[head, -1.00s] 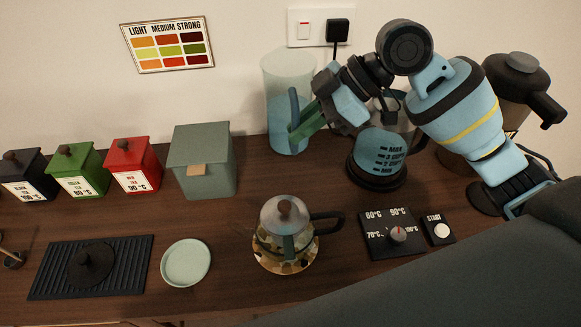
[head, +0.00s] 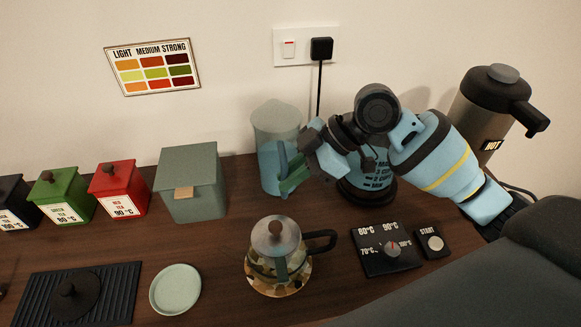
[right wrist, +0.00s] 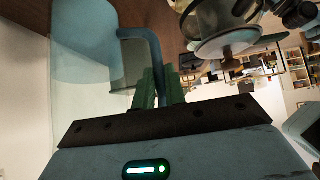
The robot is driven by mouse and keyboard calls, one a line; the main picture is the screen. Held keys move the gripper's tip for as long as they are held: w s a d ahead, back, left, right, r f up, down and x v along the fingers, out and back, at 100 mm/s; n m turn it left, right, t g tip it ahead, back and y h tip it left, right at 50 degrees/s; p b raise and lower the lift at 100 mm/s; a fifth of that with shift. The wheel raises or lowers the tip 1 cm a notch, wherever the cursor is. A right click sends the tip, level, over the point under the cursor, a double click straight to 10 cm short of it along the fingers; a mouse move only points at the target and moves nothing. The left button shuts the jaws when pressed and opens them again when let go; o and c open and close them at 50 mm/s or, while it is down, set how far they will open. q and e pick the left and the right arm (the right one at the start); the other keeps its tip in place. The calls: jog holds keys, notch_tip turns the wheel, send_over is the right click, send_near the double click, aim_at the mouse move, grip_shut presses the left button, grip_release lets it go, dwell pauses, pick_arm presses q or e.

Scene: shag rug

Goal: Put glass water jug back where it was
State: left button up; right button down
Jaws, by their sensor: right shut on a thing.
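The glass water jug (head: 273,125) is clear and upright, with blue water in its lower part. It is in the head view between the grey-green box and the electric kettle (head: 365,187), near the wall. Its base is at the counter's back part; I cannot tell for sure whether it touches the wood. My right gripper (head: 288,180) is shut on the jug's blue handle (right wrist: 152,55), on the jug's right side. In the right wrist view the jug (right wrist: 85,45) fills the upper left, with the green fingers on the handle. My left gripper is not in view.
A glass teapot (head: 278,262) stands in front of the jug on a patterned trivet. The grey-green box (head: 190,180) is to the left. The temperature panel (head: 375,262), start button (head: 434,243) and a large flask (head: 490,105) are to the right. A pale saucer (head: 175,290) lies front left.

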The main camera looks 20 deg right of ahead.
jog(key=shift+f, duration=1.15)
jog(key=c, duration=1.8)
grip_release()
jog(key=shift+f, duration=0.15)
jog(key=shift+c, duration=0.2)
jog(key=o, duration=0.4)
jog(key=v, duration=1.2)
jog(key=shift+s, duration=0.1)
